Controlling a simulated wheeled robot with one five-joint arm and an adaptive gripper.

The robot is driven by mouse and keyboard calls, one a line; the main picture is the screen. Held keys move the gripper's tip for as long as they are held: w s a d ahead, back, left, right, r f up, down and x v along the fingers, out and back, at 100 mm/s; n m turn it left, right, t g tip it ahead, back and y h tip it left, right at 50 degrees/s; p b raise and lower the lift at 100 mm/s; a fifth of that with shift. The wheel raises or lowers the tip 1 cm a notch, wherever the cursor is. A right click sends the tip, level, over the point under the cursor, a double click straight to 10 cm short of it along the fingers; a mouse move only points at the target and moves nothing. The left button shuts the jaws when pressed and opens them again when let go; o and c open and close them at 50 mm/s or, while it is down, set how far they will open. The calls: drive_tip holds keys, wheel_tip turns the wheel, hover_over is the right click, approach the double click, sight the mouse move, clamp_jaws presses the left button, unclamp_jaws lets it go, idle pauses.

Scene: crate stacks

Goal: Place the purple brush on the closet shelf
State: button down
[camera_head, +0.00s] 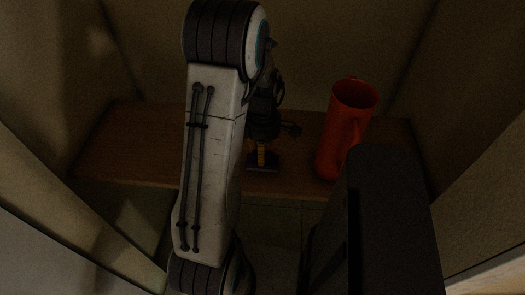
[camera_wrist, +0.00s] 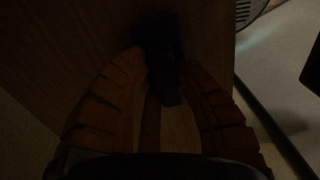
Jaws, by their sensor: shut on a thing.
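My gripper (camera_head: 261,150) is low over the wooden closet shelf (camera_head: 140,145), near its front edge and left of the red-orange jug. The brush (camera_head: 263,166) shows as a small dark shape at the fingertips; its purple colour is hard to make out in the dim light. In the wrist view the brush (camera_wrist: 165,50) sits between the two fingers of my gripper (camera_wrist: 165,75), which are closed on it. The wood surface (camera_wrist: 85,40) is behind it. I cannot tell whether the brush touches the shelf.
A red-orange jug (camera_head: 340,130) stands on the shelf to the right of my gripper. Closet walls (camera_head: 60,70) close in the shelf at both sides and the back. The left part of the shelf is bare. The pale floor (camera_wrist: 275,60) shows beyond the shelf edge.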

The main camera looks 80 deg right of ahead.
drive_tip(key=c, duration=1)
unclamp_jaws()
